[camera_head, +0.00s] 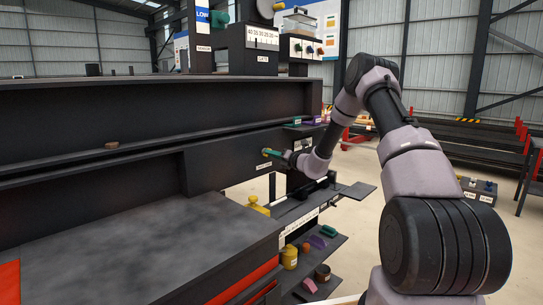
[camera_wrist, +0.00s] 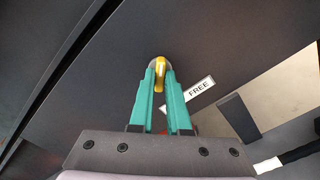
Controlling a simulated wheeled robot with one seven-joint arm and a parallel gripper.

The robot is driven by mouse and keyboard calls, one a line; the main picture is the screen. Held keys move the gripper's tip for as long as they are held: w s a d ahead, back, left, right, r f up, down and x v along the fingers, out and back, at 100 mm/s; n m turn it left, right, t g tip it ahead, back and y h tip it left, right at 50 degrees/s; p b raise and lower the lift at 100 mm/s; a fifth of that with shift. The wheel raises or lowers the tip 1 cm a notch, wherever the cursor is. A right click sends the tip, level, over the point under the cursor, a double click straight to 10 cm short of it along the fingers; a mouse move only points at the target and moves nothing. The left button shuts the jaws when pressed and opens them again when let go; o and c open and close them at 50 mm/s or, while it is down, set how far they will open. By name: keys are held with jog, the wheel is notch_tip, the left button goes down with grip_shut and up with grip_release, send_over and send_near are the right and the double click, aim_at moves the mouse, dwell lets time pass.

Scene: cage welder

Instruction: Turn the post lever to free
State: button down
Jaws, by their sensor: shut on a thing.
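The post lever (camera_wrist: 159,74) is a yellow handle on a round grey base on the dark machine face. In the wrist view it lies between the tips of my gripper (camera_wrist: 160,90), whose two green fingers are shut on it. A white label reading FREE (camera_wrist: 198,91) sits just right of the fingers, partly covered by one of them. In the head view my gripper (camera_head: 272,153) reaches the dark front panel; the lever there is too small to make out clearly.
A lower shelf (camera_head: 335,245) holds a yellow pot (camera_head: 289,257) and several small coloured pieces. A flat dark plate (camera_head: 358,191) juts out right of my gripper. The wide grey table (camera_head: 130,250) is bare.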

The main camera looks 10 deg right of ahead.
jog(key=shift+f, duration=0.1)
jog(key=c, duration=0.9)
grip_release()
jog(key=v, duration=1.1)
